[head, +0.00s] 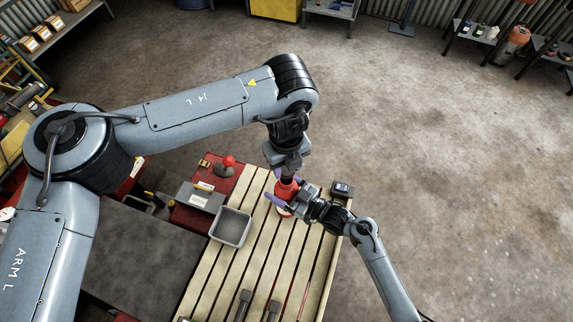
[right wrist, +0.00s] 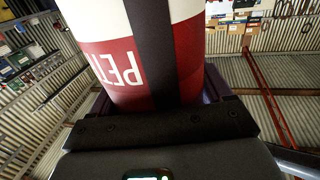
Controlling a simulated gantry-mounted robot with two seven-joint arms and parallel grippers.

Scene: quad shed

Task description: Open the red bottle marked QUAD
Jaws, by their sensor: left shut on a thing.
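The red bottle (head: 284,197) stands upright on the slatted bench top. Purple parts also show on both sides of the bottle in the right wrist view. Whether they grip it is unclear.
A grey tray (head: 231,227) stands left of the bottle on the slatted bench (head: 262,262). Behind it are a red-knobbed thing (head: 229,162) and a grey box (head: 200,197). A small dark device (head: 342,188) sits at the right corner. Two dark tools lie at the front.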

